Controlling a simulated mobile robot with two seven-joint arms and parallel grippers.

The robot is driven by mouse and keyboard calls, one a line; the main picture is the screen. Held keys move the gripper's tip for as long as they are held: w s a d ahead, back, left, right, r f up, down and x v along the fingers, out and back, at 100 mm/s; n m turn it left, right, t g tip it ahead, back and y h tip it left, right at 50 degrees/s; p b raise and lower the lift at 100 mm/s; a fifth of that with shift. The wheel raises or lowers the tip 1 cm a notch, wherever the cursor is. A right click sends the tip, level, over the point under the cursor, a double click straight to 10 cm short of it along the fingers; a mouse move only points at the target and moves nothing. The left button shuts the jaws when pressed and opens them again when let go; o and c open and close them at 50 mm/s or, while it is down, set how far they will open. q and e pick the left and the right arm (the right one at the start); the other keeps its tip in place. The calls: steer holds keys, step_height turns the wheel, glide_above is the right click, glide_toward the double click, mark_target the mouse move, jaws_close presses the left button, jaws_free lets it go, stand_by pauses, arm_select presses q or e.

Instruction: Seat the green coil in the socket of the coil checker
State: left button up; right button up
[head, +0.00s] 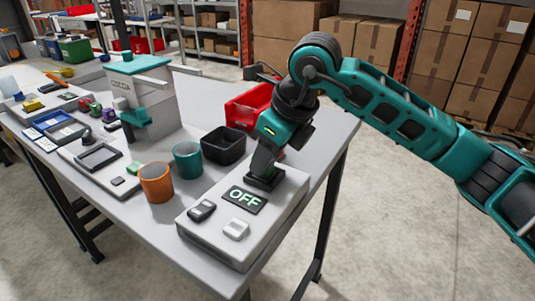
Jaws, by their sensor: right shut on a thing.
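My right gripper (266,171) points down at a light grey box with a lit "OFF" display (243,200). It is shut on a black block (265,181) at the box's back right; its fingers hide part of this block. A small light-green piece (134,168), perhaps the green coil, lies left of the right gripper, behind the orange cup. Small coloured parts (95,109) in green, red and purple lie farther back. I cannot tell for sure which device is the coil checker; a flat grey unit with a dark frame (99,157) lies at left. My left gripper is not in view.
An orange cup (156,184), a teal cup (188,160) and a black bin (223,146) stand close left of the right arm. A red bin (247,108) is behind it. A grey and teal dispenser (139,98) rises mid-table. The table's right edge is near.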

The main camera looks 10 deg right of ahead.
steer(key=o, duration=1.6)
steer(key=shift+c, duration=0.2)
steer(key=shift+r, duration=0.1)
steer(key=shift+r+p, duration=2.2)
steer(key=shift+r, duration=1.25)
steer(key=shift+f, duration=0.1)
